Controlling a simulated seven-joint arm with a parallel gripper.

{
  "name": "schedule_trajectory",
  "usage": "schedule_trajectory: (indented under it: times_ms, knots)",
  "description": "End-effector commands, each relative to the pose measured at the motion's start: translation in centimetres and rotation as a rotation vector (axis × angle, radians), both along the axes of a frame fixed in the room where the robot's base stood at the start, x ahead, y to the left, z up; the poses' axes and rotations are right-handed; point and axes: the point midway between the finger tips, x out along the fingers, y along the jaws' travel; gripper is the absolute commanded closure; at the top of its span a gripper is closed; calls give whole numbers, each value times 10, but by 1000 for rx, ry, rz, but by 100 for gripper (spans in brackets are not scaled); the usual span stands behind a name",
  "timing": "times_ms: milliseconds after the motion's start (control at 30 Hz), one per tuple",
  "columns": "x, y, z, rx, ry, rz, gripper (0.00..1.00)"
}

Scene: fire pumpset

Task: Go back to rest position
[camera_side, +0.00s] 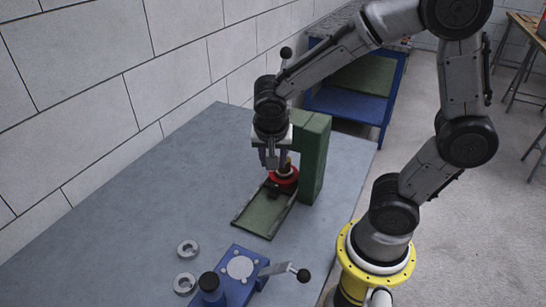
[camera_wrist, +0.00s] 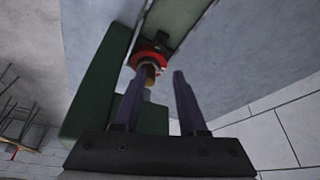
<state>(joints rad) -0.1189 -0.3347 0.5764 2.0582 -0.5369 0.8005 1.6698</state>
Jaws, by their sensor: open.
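My gripper (camera_side: 270,158) points down over the grey table, just beside the green press-like stand (camera_side: 314,158). In the wrist view its two fingers (camera_wrist: 160,92) are apart with nothing clearly between them. A red round part with a brass-coloured piece on top (camera_side: 284,178) sits at the far end of the green tray-like base (camera_side: 262,216). The red part also shows in the wrist view (camera_wrist: 149,58), beyond the fingertips and close to the left finger. Whether a finger touches it cannot be told.
A blue fixture (camera_side: 238,268) with black-knobbed levers stands at the table's front. Two metal rings (camera_side: 187,249) lie left of it. A block wall runs along the left. A blue shelf unit (camera_side: 350,104) stands behind. The table's left part is clear.

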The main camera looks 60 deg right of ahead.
Motion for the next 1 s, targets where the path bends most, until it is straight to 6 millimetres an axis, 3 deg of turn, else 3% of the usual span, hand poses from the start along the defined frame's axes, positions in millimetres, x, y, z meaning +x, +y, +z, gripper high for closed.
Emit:
schedule_trajectory:
  times_ms: [500, 633, 800, 1000]
  knots:
    - [-2, 3, 10, 2, -5, -4, 59]
    - [-2, -3, 36, 19, -89, -32, 59]
    - [-33, 0, 83, 83, -194, 44, 59]
    - [-71, 13, 105, 88, -206, 343, 59]
